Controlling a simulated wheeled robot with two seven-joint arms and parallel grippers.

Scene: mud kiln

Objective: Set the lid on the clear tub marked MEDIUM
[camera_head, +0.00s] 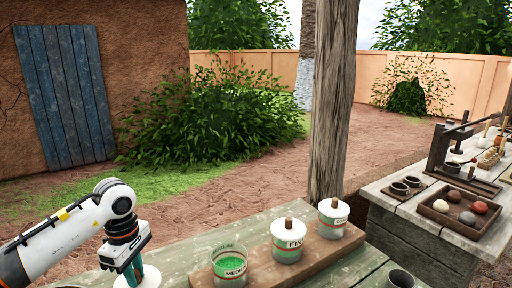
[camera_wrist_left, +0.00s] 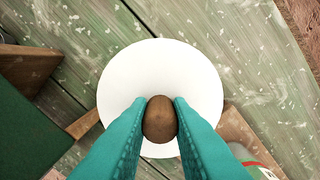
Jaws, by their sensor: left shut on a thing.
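The clear tub marked MEDIUM (camera_head: 229,268) stands without a lid at the front of the table, with green material inside. My left gripper (camera_head: 135,274) is to the left of the tub in the head view. It is shut on the brown knob (camera_wrist_left: 160,120) of a round white lid (camera_wrist_left: 160,68). The lid also shows partly behind the fingers in the head view (camera_head: 150,276), at the bottom edge. The lid is apart from the tub; its height above the tabletop is hard to tell. My right gripper is not in view.
Two lidded tubs, one marked FINE (camera_head: 287,243) and another (camera_head: 332,218), stand on a wooden board (camera_head: 318,250) right of the open tub. A wooden post (camera_head: 330,110) rises behind them. A second table (camera_head: 400,208) at right holds a tray of balls (camera_head: 440,210).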

